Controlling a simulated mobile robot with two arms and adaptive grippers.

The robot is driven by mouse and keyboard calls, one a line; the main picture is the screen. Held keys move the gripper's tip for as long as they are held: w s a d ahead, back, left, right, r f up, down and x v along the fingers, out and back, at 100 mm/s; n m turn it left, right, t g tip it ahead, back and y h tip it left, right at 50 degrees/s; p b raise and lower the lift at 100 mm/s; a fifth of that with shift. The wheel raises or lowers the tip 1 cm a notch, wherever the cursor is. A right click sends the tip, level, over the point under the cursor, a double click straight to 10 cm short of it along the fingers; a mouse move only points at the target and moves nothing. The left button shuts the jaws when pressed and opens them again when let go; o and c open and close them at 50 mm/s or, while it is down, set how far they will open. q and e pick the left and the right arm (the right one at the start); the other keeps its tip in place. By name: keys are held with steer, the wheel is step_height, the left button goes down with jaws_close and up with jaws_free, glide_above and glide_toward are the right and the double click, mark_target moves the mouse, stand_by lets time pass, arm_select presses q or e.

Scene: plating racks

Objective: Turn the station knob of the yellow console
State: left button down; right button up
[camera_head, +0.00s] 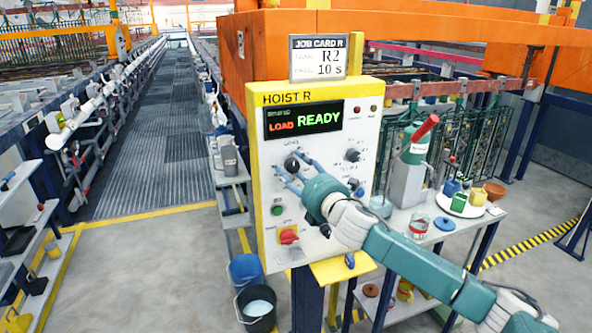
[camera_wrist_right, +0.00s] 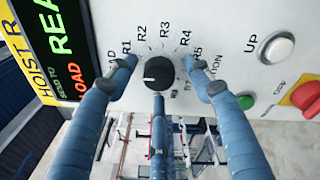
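The yellow-edged console (camera_head: 254,190) labelled HOIST R stands in the middle of the head view. Its display (camera_head: 303,120) reads LOAD in red and READY in green. The black station knob (camera_wrist_right: 157,77) has a white mark at its left, towards LOAD; labels R1 to R5 arc above it. It also shows in the head view (camera_head: 291,164). My right gripper (camera_head: 290,173) is open, its three blue fingers spread around the knob. In the right wrist view a gap shows between the side fingers and the knob; I cannot tell whether the lower finger touches. My left gripper is out of view.
A job card (camera_head: 319,58) above the console reads R2 and 10 s. A white UP button (camera_wrist_right: 277,48), a green button (camera_wrist_right: 245,102) and a red switch (camera_wrist_right: 308,97) sit near the knob. Buckets (camera_head: 256,306) stand below left; a cluttered bench (camera_head: 470,232) is at right.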

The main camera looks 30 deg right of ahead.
steer(key=shift+f, duration=0.1)
steer(key=c, duration=1)
steer(key=shift+f, duration=0.1)
steer(key=shift+a+f+m+b, duration=0.1)
steer(key=shift+m+b, duration=0.3)
steer(key=shift+m, duration=0.6)
steer(key=m+b, duration=0.1)
steer(key=m, duration=0.2)
steer(key=shift+m+t, duration=0.3)
steer(key=m, duration=0.3)
steer(key=shift+m, duration=0.4)
steer(key=shift+a+m+h, duration=0.1)
steer(key=shift+m+h, duration=0.4)
steer(key=shift+m, duration=0.8)
steer(key=shift+m+b, duration=0.3)
